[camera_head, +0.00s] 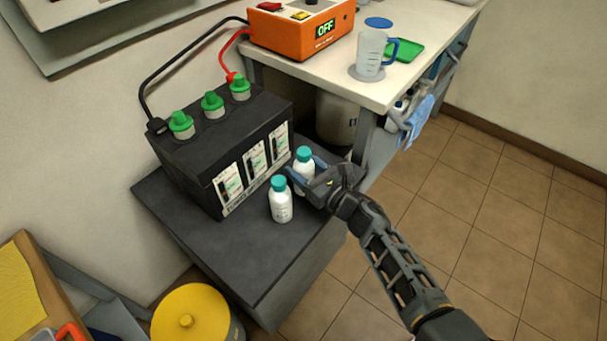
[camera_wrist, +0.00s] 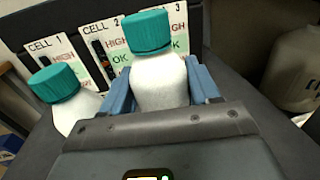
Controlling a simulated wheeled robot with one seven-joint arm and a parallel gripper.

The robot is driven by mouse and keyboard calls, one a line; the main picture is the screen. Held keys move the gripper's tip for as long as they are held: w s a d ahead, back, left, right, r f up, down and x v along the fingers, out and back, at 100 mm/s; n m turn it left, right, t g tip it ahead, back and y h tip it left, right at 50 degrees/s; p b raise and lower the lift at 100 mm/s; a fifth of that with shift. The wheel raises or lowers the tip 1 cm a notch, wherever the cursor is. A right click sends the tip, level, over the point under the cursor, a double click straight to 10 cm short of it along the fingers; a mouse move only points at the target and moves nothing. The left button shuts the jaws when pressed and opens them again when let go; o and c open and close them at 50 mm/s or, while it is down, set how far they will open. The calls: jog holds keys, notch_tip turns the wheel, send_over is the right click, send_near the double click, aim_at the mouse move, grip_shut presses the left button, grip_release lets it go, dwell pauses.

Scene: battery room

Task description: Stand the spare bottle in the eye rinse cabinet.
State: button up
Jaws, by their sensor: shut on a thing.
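Two white bottles with teal caps stand in front of the black battery on the dark stand. My gripper (camera_head: 309,178) is shut on the right-hand bottle (camera_head: 304,164), with its blue fingers on either side of the white body. In the wrist view this held bottle (camera_wrist: 159,80) is upright between the fingers (camera_wrist: 162,88). The other bottle (camera_head: 281,202) stands free just to the left, close to my gripper; it also shows in the wrist view (camera_wrist: 73,105). Whether the held bottle touches the stand is hidden by my gripper. I cannot make out an eye rinse cabinet.
The battery (camera_head: 219,139) with green caps and cell labels rises behind the bottles. An orange charger (camera_head: 300,26) reading OFF and a clear jug (camera_head: 371,52) stand on the white bench (camera_head: 410,75). A yellow-lidded bin (camera_head: 197,316) is at lower left. Tiled floor lies open at right.

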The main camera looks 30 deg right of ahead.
jog(key=shift+f, duration=0.9)
jog(key=shift+f+b, duration=0.25)
jog(key=shift+b, duration=0.15)
jog(key=o, duration=1.2)
jog(key=shift+o, duration=0.2)
jog(key=shift+r, duration=0.15)
jog(key=shift+s+r+p, duration=0.1)
jog(key=shift+s+p, duration=0.05)
jog(key=shift+p, duration=0.2)
jog(key=s+d, duration=0.1)
jog(key=s, duration=1)
jog(key=shift+s+d+b, duration=0.3)
jog(key=shift+d+b, duration=0.05)
jog(key=shift+d, duration=0.05)
